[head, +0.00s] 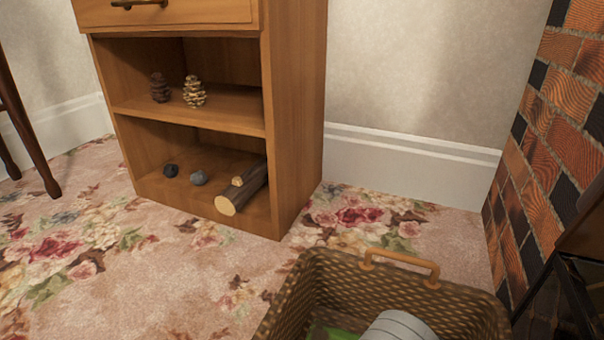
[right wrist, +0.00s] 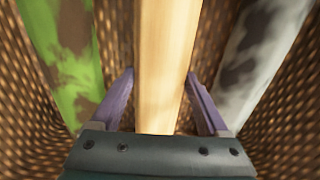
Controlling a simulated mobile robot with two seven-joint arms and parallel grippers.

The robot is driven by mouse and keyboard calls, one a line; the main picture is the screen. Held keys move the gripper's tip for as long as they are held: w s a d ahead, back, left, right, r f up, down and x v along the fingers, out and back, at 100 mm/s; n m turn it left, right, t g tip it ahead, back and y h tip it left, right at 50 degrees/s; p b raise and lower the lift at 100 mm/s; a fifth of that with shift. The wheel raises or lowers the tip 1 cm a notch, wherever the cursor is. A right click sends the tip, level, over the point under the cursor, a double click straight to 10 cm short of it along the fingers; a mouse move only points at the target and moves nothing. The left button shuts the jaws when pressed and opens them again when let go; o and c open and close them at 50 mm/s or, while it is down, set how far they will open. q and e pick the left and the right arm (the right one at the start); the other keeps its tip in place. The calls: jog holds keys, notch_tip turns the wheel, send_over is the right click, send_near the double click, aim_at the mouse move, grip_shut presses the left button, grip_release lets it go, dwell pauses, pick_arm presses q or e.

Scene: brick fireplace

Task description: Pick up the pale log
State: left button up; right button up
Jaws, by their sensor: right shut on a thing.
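The pale log (right wrist: 164,60) is a smooth, light yellow length of wood in the middle of the right wrist view. My right gripper (right wrist: 160,76) has a purple finger on each side of it and is shut on it. The log lies inside the woven basket (right wrist: 116,22), between two other logs. The basket also shows in the head view (head: 385,292), at the bottom right. The pale log cannot be made out in the head view. My left gripper is not in view.
In the basket, a green mossy log (right wrist: 62,60) lies left of the pale log and a grey-white blotched log (right wrist: 262,60) right. The brick fireplace (head: 530,170) is at right. Open carpet (head: 180,280) lies left.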

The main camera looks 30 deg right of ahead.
grip_shut()
jog(key=shift+r, duration=0.1)
dwell(0.3)
